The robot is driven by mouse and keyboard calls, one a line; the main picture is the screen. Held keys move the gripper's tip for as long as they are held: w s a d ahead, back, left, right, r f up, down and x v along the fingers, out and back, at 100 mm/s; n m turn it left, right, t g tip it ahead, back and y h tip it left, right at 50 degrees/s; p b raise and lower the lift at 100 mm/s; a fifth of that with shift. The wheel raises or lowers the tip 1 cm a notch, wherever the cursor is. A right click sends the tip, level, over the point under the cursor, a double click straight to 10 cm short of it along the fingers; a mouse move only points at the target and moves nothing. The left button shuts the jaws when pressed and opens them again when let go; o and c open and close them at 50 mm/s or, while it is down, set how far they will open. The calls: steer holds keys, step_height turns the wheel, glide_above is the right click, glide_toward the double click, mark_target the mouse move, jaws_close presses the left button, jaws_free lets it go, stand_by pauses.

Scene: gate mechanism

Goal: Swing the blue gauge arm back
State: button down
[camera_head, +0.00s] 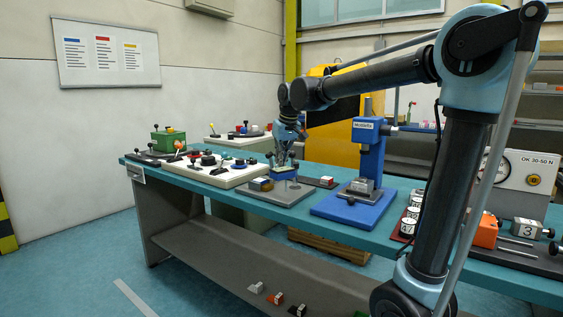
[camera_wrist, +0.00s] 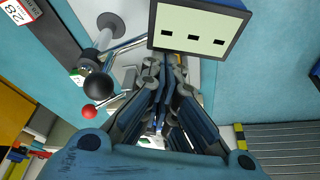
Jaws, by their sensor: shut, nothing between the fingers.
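My gripper (camera_head: 284,163) is over a small mechanism on a grey plate (camera_head: 284,195) near the bench's front edge. Left of the fingers are a black ball knob (camera_wrist: 98,86), a red ball (camera_wrist: 89,112) and a metal post on a round foot (camera_wrist: 111,21). I cannot pick out the blue gauge arm with certainty; my fingers hide part of the mechanism.
A blue press stand (camera_head: 370,150) stands right of the mechanism. A white control board (camera_head: 216,168) with knobs lies to its left, with a green box (camera_head: 168,140) beyond. White dials (camera_head: 409,218) and an orange part (camera_head: 484,231) are further right. Small blocks lie on the lower shelf.

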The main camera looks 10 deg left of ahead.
mark_target(286, 167)
steer(key=shift+r, duration=0.1)
steer(key=v, duration=0.9)
steer(key=shift+d+r, duration=0.25)
steer(key=shift+r, duration=0.1)
